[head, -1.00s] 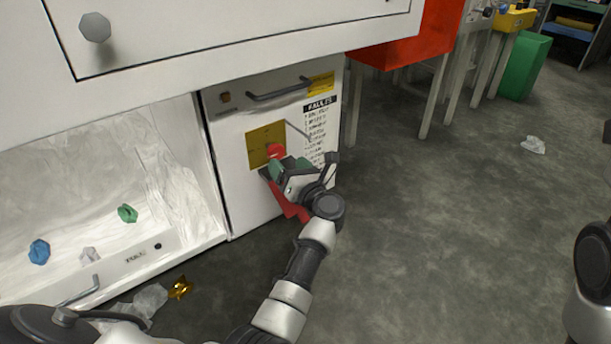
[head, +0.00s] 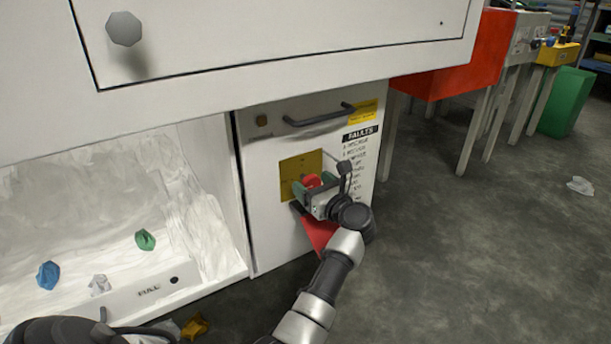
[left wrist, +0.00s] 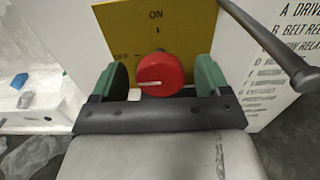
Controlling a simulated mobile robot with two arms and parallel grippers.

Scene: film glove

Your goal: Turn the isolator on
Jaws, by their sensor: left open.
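The isolator is a red rotary knob (left wrist: 160,74) on a yellow plate (left wrist: 118,22) marked ON at the top and OFF at the left. A pale line on the knob's face points left, roughly toward OFF. In the head view the knob (head: 312,181) shows on the yellow plate (head: 290,163) of a white cabinet front. My left gripper (head: 314,188) is in front of it. In the left wrist view its green fingers (left wrist: 160,78) stand open, one on each side of the knob, with gaps showing. My right gripper is not in view.
A dark handle (head: 320,115) runs along the cabinet top, and a FAULTS list (head: 362,135) is at the right. A red cloth-like piece (head: 319,233) hangs below my gripper. An open white bay (head: 95,180) with crumpled scraps lies left. Floor at right is mostly clear.

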